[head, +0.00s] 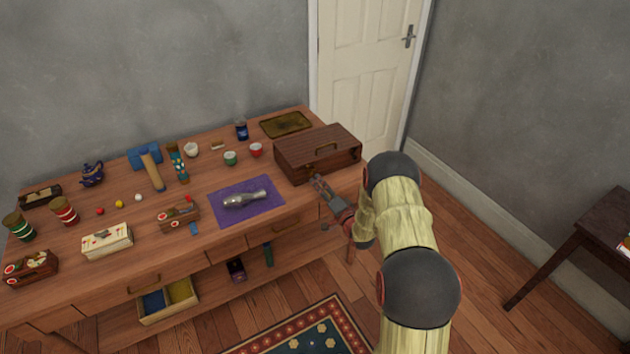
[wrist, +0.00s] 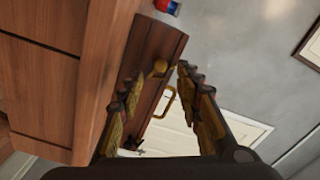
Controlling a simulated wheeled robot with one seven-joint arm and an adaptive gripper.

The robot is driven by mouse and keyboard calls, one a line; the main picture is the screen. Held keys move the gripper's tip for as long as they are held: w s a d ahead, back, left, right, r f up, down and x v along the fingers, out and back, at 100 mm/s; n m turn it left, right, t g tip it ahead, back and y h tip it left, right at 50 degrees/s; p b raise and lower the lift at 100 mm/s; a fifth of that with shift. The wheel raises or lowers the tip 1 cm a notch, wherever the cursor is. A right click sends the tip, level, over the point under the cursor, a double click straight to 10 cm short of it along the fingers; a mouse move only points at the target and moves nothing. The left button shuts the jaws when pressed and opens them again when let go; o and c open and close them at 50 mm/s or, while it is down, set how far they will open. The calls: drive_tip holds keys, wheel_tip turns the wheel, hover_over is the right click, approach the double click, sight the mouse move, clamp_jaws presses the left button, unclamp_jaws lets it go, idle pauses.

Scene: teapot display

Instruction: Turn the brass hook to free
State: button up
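A dark wooden case (head: 318,158) stands at the right end of the sideboard, closed as far as I can see. In the wrist view the case (wrist: 171,44) lies ahead, with a round brass piece (wrist: 158,68) on its front; it looks like the hook's fitting, but its shape is too small to tell. A brass handle (wrist: 166,103) shows beside it.
The sideboard (head: 225,172) carries a purple cloth (head: 270,207) with a metal flask-like object (head: 245,199) left of my gripper. Cups and a flat brass tray (head: 286,124) stand near the case. An open drawer (head: 168,301) juts out at the lower left.

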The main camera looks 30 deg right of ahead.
drive_tip(key=s, duration=0.7)
drive_tip(key=shift+d, duration=0.1)
